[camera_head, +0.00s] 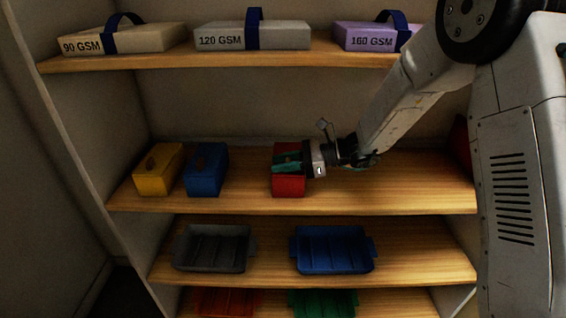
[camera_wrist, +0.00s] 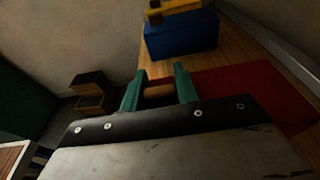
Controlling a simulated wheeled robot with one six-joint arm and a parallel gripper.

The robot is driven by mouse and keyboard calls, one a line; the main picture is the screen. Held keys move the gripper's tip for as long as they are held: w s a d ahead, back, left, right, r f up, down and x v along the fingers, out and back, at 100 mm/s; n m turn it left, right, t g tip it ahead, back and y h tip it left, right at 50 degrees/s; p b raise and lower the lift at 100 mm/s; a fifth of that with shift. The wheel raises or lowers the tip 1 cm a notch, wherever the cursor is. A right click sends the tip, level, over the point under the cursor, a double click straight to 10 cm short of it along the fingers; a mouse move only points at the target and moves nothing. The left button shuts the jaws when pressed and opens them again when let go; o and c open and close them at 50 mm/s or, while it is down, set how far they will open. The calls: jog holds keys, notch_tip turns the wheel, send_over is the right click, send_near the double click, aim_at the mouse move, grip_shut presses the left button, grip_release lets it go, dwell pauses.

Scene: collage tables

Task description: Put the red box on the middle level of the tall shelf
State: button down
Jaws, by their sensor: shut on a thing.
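The red box (camera_head: 289,186) is at the front of the shelf level that also bears a yellow and a blue box, to the right of them. It looks upright and at board height; I cannot tell if it still touches the board. My gripper (camera_head: 287,162) reaches in from the right, its green fingers at the box's upper part. In the wrist view, my gripper (camera_wrist: 158,82) is shut on a tan knob between its fingers, with the red box (camera_wrist: 262,88) beside and below. The fingers partly cover the box. The tall shelf (camera_head: 210,60) has several levels.
The blue box (camera_head: 206,170) and yellow box (camera_head: 157,170) stand left of the red box. Labelled paper packs (camera_head: 255,36) lie above. A grey tray (camera_head: 214,250) and blue tray (camera_head: 333,250) are on the level below. Board right of the red box is bare under my arm.

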jog(key=shift+f, duration=0.15)
jog(key=c, duration=1.1)
grip_release()
jog(key=shift+o, duration=0.2)
jog(key=shift+r, duration=0.2)
jog(key=v, duration=1.2)
